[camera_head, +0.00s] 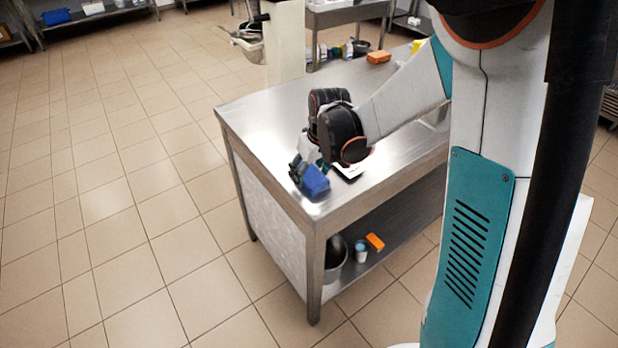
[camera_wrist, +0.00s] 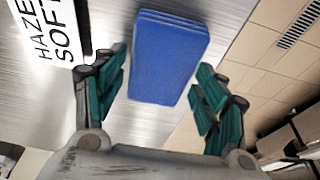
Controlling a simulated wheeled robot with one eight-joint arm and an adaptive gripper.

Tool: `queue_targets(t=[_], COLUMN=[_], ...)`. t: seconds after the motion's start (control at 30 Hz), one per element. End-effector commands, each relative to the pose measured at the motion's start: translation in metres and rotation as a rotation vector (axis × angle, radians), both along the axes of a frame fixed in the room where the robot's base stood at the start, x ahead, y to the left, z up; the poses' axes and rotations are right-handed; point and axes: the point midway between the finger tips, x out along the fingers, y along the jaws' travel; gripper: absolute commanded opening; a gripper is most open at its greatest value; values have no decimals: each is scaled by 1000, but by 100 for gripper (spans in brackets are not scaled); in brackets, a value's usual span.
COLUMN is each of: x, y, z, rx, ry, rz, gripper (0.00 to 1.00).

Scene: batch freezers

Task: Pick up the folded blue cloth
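The folded blue cloth (camera_head: 316,181) lies at the near corner of the steel table (camera_head: 255,108). In the wrist view the cloth (camera_wrist: 170,55) is a neat blue block with several stacked layers at one edge. My gripper (camera_head: 303,173) is low over that corner, beside and partly over the cloth. In the wrist view my gripper (camera_wrist: 162,75) is open, its green-padded fingers on either side of the cloth. A gap shows between each finger and the cloth. Whether the fingers reach the table is unclear.
A white box with black lettering (camera_wrist: 45,30) lies left of the cloth, close to the left finger. An orange item (camera_head: 379,57) sits on the table's far part. The lower shelf holds a metal pot (camera_head: 334,257), a small cup (camera_head: 361,251) and an orange block (camera_head: 375,242). Tiled floor is clear left.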

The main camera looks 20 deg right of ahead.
Motion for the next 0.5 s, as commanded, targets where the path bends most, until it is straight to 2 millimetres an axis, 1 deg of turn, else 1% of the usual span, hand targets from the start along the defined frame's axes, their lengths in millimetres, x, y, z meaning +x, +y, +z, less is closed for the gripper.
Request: queue_targets(t=[0.03,0.07,0.1,0.37,0.5], x=[0,0,0,0,0], y=[0,0,0,0,0], z=[0,0,0,0,3], rx=[0,0,0,0,0], ry=[0,0,0,0,0], rz=[0,0,0,0,0], gripper=[44,37,33,33,33])
